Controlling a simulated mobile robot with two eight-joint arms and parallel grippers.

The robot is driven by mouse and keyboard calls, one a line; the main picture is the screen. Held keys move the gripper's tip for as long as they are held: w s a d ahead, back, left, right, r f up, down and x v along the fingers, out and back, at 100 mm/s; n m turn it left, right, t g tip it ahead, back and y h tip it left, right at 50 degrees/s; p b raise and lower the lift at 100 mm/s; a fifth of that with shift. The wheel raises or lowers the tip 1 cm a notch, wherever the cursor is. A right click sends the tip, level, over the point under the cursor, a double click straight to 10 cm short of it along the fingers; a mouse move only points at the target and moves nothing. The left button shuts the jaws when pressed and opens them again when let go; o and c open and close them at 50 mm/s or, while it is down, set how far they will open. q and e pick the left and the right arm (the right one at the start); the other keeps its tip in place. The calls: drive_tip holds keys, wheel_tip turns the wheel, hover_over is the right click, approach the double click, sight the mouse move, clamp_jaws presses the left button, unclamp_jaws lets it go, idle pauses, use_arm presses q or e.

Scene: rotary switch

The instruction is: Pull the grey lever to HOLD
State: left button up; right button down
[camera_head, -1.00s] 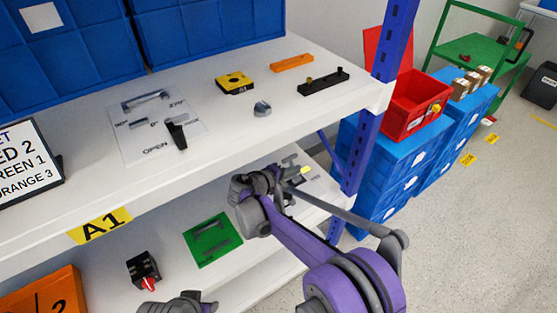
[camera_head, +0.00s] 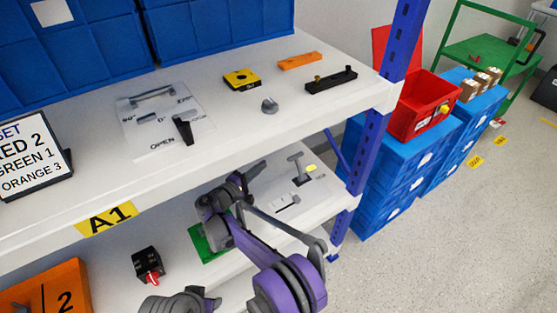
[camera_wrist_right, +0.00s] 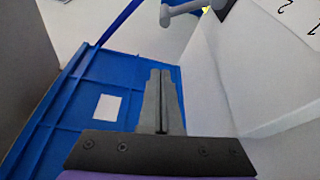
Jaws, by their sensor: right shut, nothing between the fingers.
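The grey lever (camera_head: 296,163) is a T-shaped handle on a pale plate at the right end of the lower shelf. It stands up from the plate beside a yellow label (camera_head: 310,168) whose words are too small to read. Its grey bar (camera_wrist_right: 188,12) also shows at the top of the right wrist view. My right gripper (camera_head: 252,176) is left of the lever and apart from it, over the lower shelf. In the right wrist view its fingers (camera_wrist_right: 161,75) are together and empty. A grey part of my left gripper (camera_head: 180,303) shows at the bottom edge; its fingers are unclear.
A black switch with a red knob (camera_head: 149,264) and a partly hidden green plate (camera_head: 203,246) are on the lower shelf. A blue post (camera_head: 371,150) stands right of the lever. A small white-and-grey slider plate (camera_head: 287,202) lies in front.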

sight(299, 167)
drive_tip(key=b+x, duration=0.2)
drive_tip(key=x, duration=0.7)
drive_tip(key=shift+w+d, duration=0.3)
drive_tip(key=shift+s+d+r, duration=0.1)
drive_tip(key=shift+s+d, duration=0.1)
drive_tip(key=shift+d, duration=0.05)
drive_tip(key=shift+s+d+r+b, duration=0.2)
drive_tip(key=shift+s+d, duration=0.25)
drive_tip(key=shift+s, duration=0.25)
drive_tip(key=shift+s+d+r+b, duration=0.2)
drive_tip(key=shift+s+d, duration=0.25)
drive_tip(key=shift+s, duration=0.2)
